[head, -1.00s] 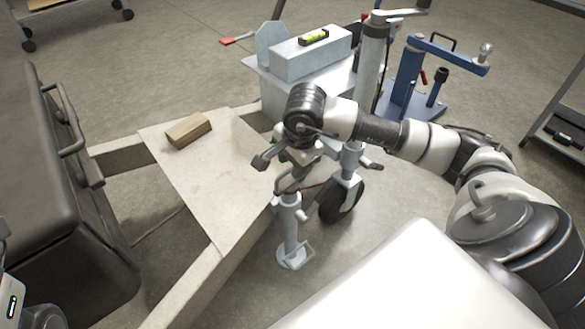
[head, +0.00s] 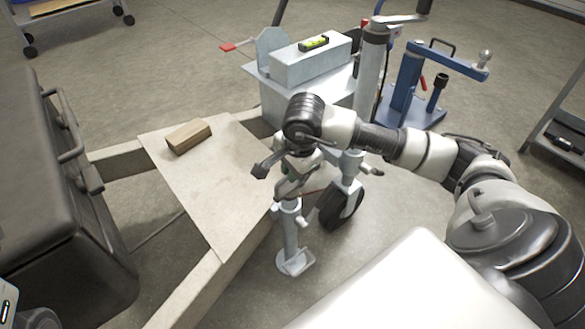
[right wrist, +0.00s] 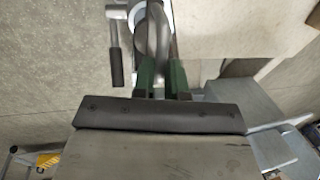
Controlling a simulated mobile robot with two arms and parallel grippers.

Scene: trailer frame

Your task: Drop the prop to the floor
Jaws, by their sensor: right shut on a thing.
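The prop (head: 290,240) is a light grey upright tube with a flat foot plate (head: 295,263) at its lower end. It stands beside the trailer frame's front rail in the head view. I cannot tell whether the foot touches the floor. My right gripper (head: 288,188) is over the prop's top, pointing down. In the right wrist view the green-padded fingers (right wrist: 162,78) are shut on a curved grey handle (right wrist: 158,42) at the top of the prop. The rest of the prop is largely hidden there.
A wooden block (head: 188,136) lies on the pale trailer board (head: 215,185). A jockey wheel (head: 342,206) stands just right of the prop. A grey box with a spirit level (head: 314,43) and a blue stand (head: 408,95) are behind. A dark chest (head: 65,220) is at left.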

